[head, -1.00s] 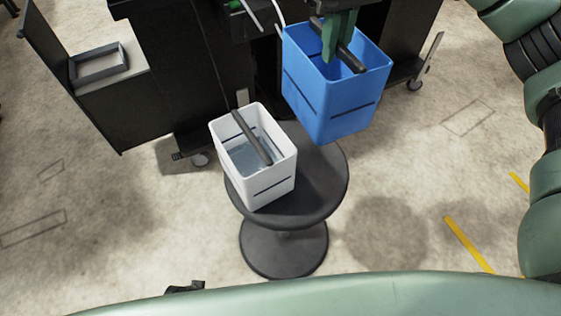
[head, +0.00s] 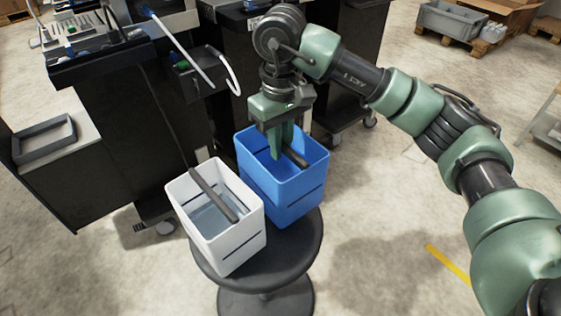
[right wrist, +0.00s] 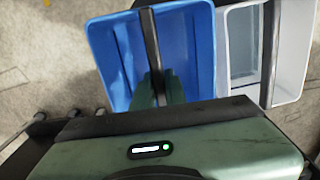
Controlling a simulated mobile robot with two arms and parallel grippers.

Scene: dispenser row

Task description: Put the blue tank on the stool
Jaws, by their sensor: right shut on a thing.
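The blue tank (head: 283,196) is an open box with a dark bar handle across its top. My right gripper (head: 283,152) is shut on that handle, with its fingers reaching down into the tank's opening. The tank is upright over the back right of the round black stool (head: 300,258), close beside the white tank. I cannot tell whether its base touches the seat. In the right wrist view the blue tank (right wrist: 112,55) and its handle lie between my fingers (right wrist: 155,90). My left gripper is not in view.
A white tank (head: 246,240) with clear liquid and a dark handle stands on the stool's left part. Black cabinets (head: 105,130) with a grey tray (head: 43,139) stand behind and left. A pallet with a grey crate (head: 450,20) is far right. Floor right of the stool is clear.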

